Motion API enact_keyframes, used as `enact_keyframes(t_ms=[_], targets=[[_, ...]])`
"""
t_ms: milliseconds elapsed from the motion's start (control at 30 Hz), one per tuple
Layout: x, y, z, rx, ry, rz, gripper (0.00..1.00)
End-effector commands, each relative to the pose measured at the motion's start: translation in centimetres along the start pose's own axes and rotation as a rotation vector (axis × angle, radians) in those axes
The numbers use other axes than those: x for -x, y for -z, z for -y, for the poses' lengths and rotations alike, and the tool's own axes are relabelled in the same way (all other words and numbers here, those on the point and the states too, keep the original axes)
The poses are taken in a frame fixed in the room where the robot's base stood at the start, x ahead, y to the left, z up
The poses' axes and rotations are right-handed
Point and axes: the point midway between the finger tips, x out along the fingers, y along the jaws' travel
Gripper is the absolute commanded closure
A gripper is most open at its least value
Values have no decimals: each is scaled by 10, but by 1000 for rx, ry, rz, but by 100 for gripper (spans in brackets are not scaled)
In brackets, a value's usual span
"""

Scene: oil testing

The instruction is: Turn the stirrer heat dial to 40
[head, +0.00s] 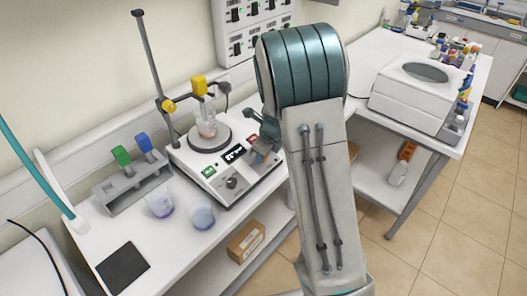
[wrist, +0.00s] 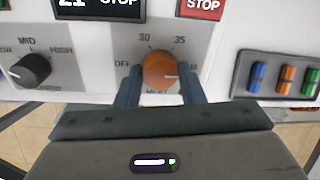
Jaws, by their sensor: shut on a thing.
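My gripper is shut on the dial from both sides. The dial's white pointer line points to the right, toward a label mostly hidden by the right finger. OFF, 30 and 35 show around the dial; the word below it is partly covered. In the head view, my gripper (head: 264,151) is at the stirrer's front right, and the dial is hidden.
A black knob (wrist: 30,70) marked MID and HIGH is left of the dial. A red STOP button (wrist: 201,7) is above right, and a slot of coloured pieces (wrist: 285,76) is right. Two beakers (head: 160,203) (head: 203,216) stand on the bench in front.

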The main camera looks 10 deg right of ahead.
Motion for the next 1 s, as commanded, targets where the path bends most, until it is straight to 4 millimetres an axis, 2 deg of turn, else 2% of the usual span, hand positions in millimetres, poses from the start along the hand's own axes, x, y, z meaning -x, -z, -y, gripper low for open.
enact_keyframes(t_ms=[233, 267, 333, 600, 733, 867, 1000], targets=[[0, -1, 0, -2, 1, 3, 87], [0, -1, 0, -2, 1, 3, 62], [0, -1, 0, -1, 1, 2, 43], [0, 0, 0, 0, 1, 1, 43], [7, -1, 0, 1, 2, 3, 43], [26, -2, 0, 1, 3, 4, 43], [56, -2, 0, 3, 3, 6, 43]])
